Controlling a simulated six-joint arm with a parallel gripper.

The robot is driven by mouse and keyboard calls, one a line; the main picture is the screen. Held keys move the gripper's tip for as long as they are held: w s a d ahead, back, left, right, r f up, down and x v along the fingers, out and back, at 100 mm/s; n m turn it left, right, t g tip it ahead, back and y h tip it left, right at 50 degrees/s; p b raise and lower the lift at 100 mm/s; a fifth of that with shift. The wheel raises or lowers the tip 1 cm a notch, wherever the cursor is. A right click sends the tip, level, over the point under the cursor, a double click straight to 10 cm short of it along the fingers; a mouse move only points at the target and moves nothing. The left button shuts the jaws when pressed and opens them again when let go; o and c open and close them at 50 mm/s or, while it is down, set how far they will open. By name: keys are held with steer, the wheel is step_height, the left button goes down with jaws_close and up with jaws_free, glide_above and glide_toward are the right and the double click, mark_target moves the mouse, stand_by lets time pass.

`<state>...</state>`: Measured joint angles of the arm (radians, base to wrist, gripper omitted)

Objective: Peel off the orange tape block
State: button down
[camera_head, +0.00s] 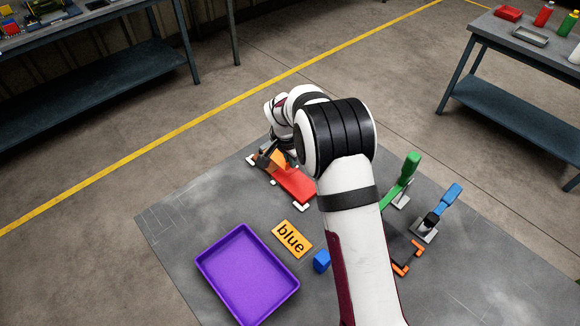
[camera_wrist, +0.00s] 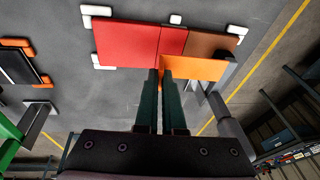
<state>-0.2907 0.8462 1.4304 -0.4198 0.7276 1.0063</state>
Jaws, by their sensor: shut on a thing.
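The orange tape block (camera_head: 278,158) sits at the far end of the red belt (camera_head: 297,184) in the head view. In the wrist view the orange block (camera_wrist: 195,68) lies along the near edge, beside a brown section (camera_wrist: 208,43) and the red belt (camera_wrist: 125,43). My gripper (camera_wrist: 161,74) is shut on the orange block at its left end, its two dark fingers close together. In the head view my gripper (camera_head: 271,150) is partly hidden by my arm. The block still appears to touch the belt piece; its underside is hidden.
White corner brackets (camera_wrist: 97,10) surround the belt. An orange "blue" card (camera_head: 292,238), purple tray (camera_head: 247,275) and blue block (camera_head: 322,261) lie nearer on the grey table. A green-handled tool (camera_head: 402,180) and blue-handled tool (camera_head: 440,211) stand to the right.

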steer(key=s+d+r, duration=0.3)
steer(key=d+r, duration=0.5)
steer(key=d, duration=0.3)
steer(key=shift+s+d, duration=0.2)
steer(key=shift+s, duration=0.05)
steer(key=shift+r, duration=0.35)
steer(key=shift+d+r, duration=0.1)
steer(key=shift+r, duration=0.25)
steer(key=shift+d+r, duration=0.1)
steer(key=shift+r, duration=0.3)
step_height(320, 180, up, 8)
